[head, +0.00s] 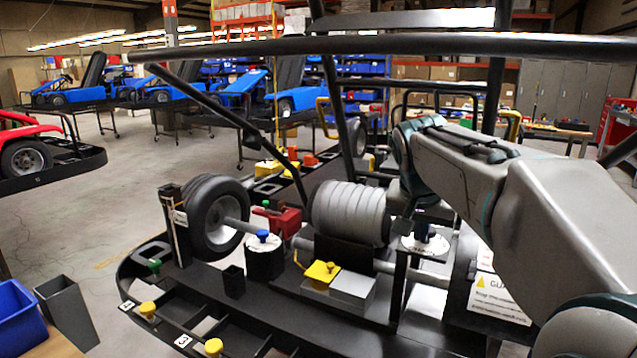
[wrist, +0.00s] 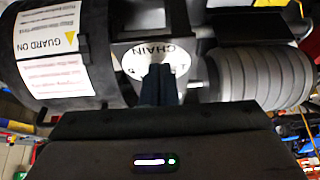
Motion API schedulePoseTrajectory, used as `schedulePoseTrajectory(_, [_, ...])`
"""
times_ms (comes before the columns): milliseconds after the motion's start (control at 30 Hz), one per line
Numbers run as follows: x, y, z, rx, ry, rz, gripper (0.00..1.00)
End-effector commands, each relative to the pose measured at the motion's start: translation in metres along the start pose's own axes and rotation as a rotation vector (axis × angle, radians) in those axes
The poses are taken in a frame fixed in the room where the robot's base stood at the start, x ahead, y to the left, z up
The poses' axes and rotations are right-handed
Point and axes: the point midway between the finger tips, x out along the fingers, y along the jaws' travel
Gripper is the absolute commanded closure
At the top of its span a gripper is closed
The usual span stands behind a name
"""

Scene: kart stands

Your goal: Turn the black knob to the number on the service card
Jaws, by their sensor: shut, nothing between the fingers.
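A white dial plate lettered CHAIN (wrist: 135,62) is in the wrist view, upside down, and in the head view on a black post (head: 410,247). My gripper (wrist: 158,88) is in front of the plate, its dark fingers shut together and empty. In the head view my gripper (head: 421,231) points down just over the plate; I cannot tell whether it touches. I cannot make out the black knob; the fingers cover the middle of the plate. No service card with a readable number shows. A GUARD ON label (wrist: 48,38) is on the dark guard beside the plate.
A ribbed grey cylinder (head: 350,212) and a wheel (head: 214,220) are left of my gripper. A blue knob (head: 263,235) stands on another white-topped post. A yellow block (head: 322,271) lies in front. Black frame bars (head: 350,45) cross above.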

Motion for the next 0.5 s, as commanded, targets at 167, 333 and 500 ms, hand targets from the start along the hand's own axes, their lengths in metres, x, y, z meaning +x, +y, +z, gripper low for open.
schedulePoseTrajectory(167, [0.0002,-0.0052,-0.0012,-0.002,0.000,-0.001,1.00])
schedulePoseTrajectory(333, [0.0010,-0.0070,-0.0019,-0.001,0.000,-0.001,1.00])
schedulePoseTrajectory(500, [0.0012,-0.0070,-0.0020,-0.001,0.000,0.000,1.00])
